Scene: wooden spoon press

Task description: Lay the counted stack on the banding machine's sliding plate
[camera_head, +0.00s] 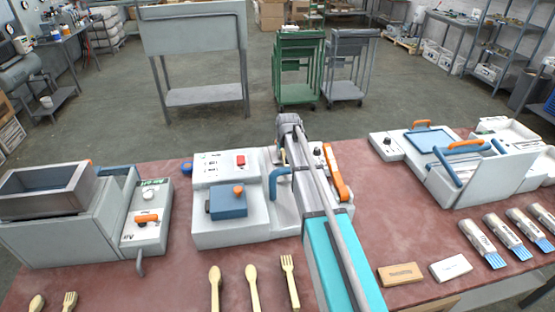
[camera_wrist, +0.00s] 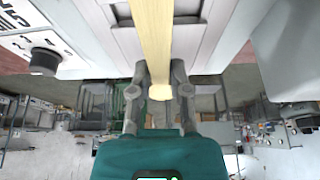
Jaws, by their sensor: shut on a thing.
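My gripper (camera_wrist: 159,88) is shut on a pale wooden stack (camera_wrist: 154,35) in the wrist view. The stack runs up between the two fingers, with its rounded near end at the fingertips. Behind it is a pale grey plate (camera_wrist: 122,38) with straight edges; whether the stack touches it I cannot tell. In the head view my arm reaches over the centre machine (camera_head: 222,232), which has a blue box, a red switch, a blue bent handle and an orange lever (camera_head: 336,175). My arm hides part of this machine, and my gripper is largely hidden there.
A hopper machine (camera_head: 70,235) stands at left and a machine with a blue plate (camera_head: 432,140) at right. Loose wooden spoons (camera_head: 252,285) and forks lie at the front.

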